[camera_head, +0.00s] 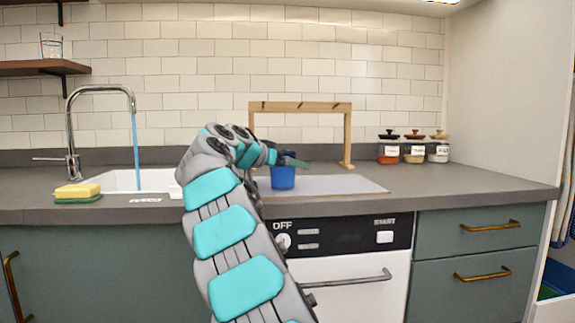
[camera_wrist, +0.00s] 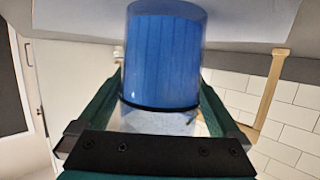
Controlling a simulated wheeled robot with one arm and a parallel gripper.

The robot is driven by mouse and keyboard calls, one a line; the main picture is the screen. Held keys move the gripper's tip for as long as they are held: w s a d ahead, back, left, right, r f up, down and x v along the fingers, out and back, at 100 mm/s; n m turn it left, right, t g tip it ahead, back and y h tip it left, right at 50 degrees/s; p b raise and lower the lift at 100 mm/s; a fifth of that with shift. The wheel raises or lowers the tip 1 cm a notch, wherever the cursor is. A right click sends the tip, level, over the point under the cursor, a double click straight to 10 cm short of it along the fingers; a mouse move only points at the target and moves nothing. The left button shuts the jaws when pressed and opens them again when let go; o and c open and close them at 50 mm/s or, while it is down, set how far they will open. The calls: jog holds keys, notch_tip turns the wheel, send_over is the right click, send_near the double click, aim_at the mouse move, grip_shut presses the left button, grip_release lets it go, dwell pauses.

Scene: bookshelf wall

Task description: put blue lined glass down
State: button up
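The blue lined glass (camera_head: 283,178) is upright above or on the pale mat (camera_head: 345,184) on the counter; I cannot tell whether its base touches. It looks blue in the head view. In the wrist view the glass (camera_wrist: 163,50) is a clear cylinder with blue in most of it and a dark ring near the clear end. My gripper (camera_head: 292,160) reaches over the counter. In the wrist view the two green fingers of my gripper (camera_wrist: 161,85) press against both sides of the glass. Part of the glass is hidden by the gripper's black plate.
A wooden frame (camera_head: 347,135) stands behind the mat. Several lidded jars (camera_head: 414,150) stand at the right. The sink (camera_head: 150,181) with running tap (camera_head: 72,135) and a sponge (camera_head: 78,190) are at the left. The mat's right part is clear.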

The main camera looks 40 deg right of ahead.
jog(key=shift+a+r, duration=0.1)
jog(key=shift+r, duration=0.1)
jog(key=v, duration=1.1)
jog(key=shift+a+b, duration=0.4)
jog(key=shift+b, duration=0.05)
jog(key=shift+s, duration=0.15)
dwell(0.4)
